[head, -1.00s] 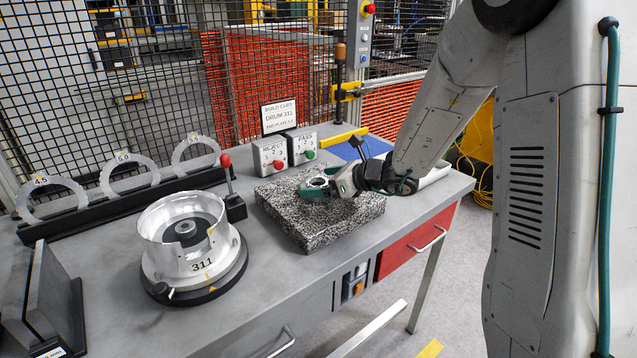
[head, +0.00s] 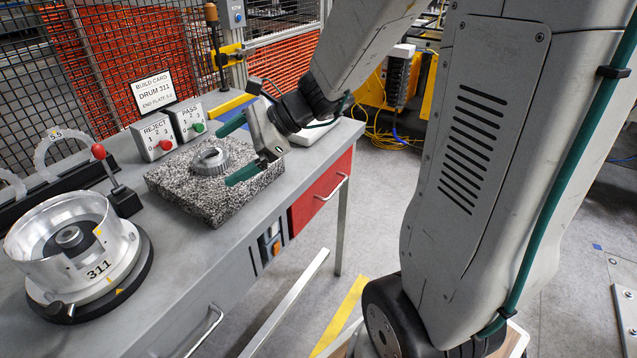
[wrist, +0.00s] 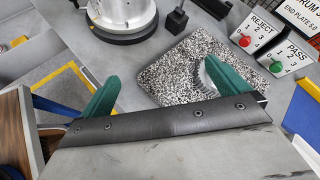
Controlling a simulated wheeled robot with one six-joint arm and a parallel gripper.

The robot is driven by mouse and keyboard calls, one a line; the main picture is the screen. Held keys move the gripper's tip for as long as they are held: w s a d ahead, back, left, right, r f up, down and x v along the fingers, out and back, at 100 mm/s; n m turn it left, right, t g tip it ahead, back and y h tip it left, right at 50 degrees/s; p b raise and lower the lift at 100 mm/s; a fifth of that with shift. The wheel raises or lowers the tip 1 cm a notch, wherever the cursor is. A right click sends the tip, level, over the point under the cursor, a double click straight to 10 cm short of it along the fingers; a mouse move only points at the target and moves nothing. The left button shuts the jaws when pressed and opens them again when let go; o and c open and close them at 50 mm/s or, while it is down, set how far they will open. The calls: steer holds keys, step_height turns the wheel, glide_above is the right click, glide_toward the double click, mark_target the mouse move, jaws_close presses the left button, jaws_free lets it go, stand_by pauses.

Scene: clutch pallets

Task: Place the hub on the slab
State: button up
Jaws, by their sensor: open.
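The hub (head: 209,161), a grey metal ring with a toothed edge, rests flat on the speckled granite slab (head: 190,194), near the middle of its top. My gripper (head: 233,153) is open, its two green fingers apart and empty. In the wrist view the slab (wrist: 170,78) lies beyond the fingers. There the right finger hides most of the hub (wrist: 206,80).
The drum marked 311 (head: 98,278) stands on a black base at the left. Reject (head: 154,140) and pass (head: 187,122) button boxes and a build card (head: 153,90) stand behind the slab. A red-knobbed lever (head: 105,165) is left of the slab.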

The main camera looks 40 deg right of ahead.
steer(key=s+a+r+n+g+h, duration=0.1)
steer(key=s+a+n+g+h, duration=0.15)
steer(key=s+n, duration=0.4)
steer(key=s+a+r+n+g+h, duration=0.1)
steer(key=s+n+g, duration=0.2)
steer(key=s+n, duration=0.35)
steer(key=s+d+r+n+h, duration=0.1)
steer(key=s+d+n+h, duration=0.5)
steer(key=s, duration=0.4)
steer(key=shift+s+d+n+t, duration=0.35)
steer(key=shift+d+n, duration=0.05)
steer(key=shift+n, duration=0.1)
steer(key=shift+r+h, duration=0.1)
steer(key=shift+h, duration=0.15)
steer(key=shift+c, duration=0.3)
